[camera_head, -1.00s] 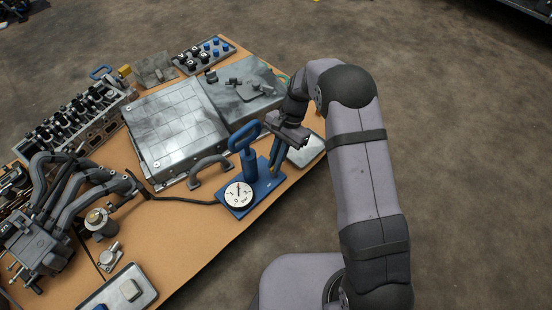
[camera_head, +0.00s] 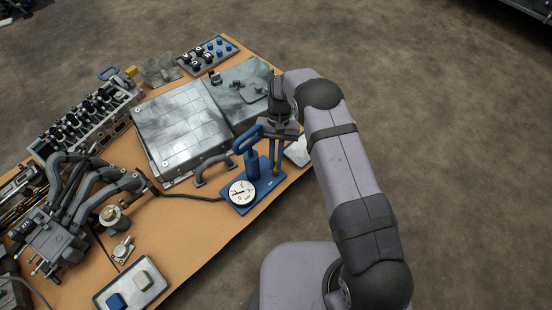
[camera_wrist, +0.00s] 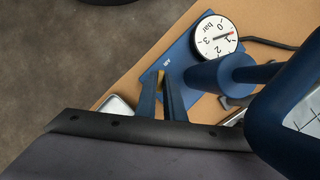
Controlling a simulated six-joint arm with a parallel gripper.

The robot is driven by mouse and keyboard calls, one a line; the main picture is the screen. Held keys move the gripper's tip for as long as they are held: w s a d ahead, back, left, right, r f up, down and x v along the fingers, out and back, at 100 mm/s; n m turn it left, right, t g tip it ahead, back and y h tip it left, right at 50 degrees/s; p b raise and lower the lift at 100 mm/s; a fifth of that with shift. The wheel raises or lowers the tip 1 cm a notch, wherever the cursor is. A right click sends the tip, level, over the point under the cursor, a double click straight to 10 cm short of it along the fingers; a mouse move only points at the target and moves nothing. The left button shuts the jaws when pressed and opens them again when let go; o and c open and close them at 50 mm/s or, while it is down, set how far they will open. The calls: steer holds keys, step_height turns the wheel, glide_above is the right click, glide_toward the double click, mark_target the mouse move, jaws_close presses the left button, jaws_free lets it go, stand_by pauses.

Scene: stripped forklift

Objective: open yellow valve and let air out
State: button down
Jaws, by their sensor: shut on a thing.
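The blue hand pump (camera_head: 252,165) stands on a blue base plate at the table's front edge, with a round white pressure gauge (camera_head: 242,193) on it. In the wrist view the gauge (camera_wrist: 215,37) reads in bar, and the blue pump body shows at the right. The small yellow valve (camera_wrist: 161,80) is on the base plate, mostly hidden by my fingers. My gripper (camera_wrist: 160,84) reaches down to the plate and is shut on the yellow valve; in the head view it (camera_head: 277,172) is just right of the pump handle.
A black hose (camera_head: 185,197) runs left from the gauge. A grey metal case (camera_head: 180,125) with a handle lies behind the pump. A small pale tray (camera_head: 298,150) is right of my gripper. Engine parts (camera_head: 75,205) crowd the left; floor is free at right.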

stand_by(0.4)
steer(key=c, duration=1.9)
jaws_free()
steer(key=shift+o, duration=0.2)
steer(key=p+v, duration=0.2)
steer(key=v, duration=0.5)
steer(key=shift+r+p, duration=0.2)
steer(key=shift+p, duration=0.2)
